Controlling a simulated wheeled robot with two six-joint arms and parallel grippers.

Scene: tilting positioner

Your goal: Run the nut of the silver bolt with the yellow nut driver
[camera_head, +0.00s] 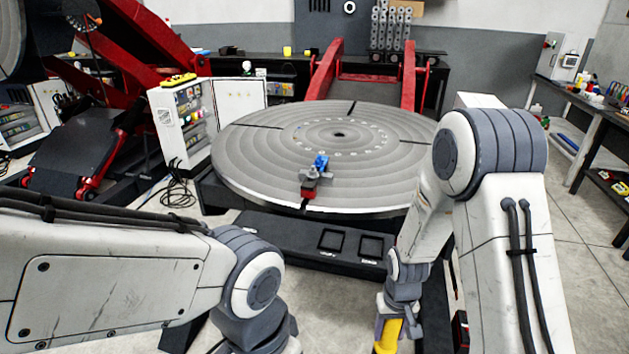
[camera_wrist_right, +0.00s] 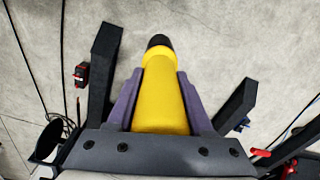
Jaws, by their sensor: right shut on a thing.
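The yellow nut driver (camera_head: 388,335) is in my right gripper (camera_head: 389,318), low in the head view and in front of the round table. In the right wrist view the yellow handle (camera_wrist_right: 160,105) sits between the two fingers of my right gripper (camera_wrist_right: 158,95), and its dark end points away from the wrist. The gripper is shut on the handle. The grey round table (camera_head: 250,165) carries a small grey, blue and red fixture (camera_head: 316,177) near its front edge. I cannot make out the silver bolt or its nut. My left gripper is out of frame; only its arm shows.
A dark base platform (camera_head: 290,243) with two square frames lies before the round table. Red lifting arms (camera_head: 325,68) stand behind it. A white cabinet (camera_head: 181,120) stands to the left, and a workbench (camera_head: 590,105) runs along the right. Pale floor lies between.

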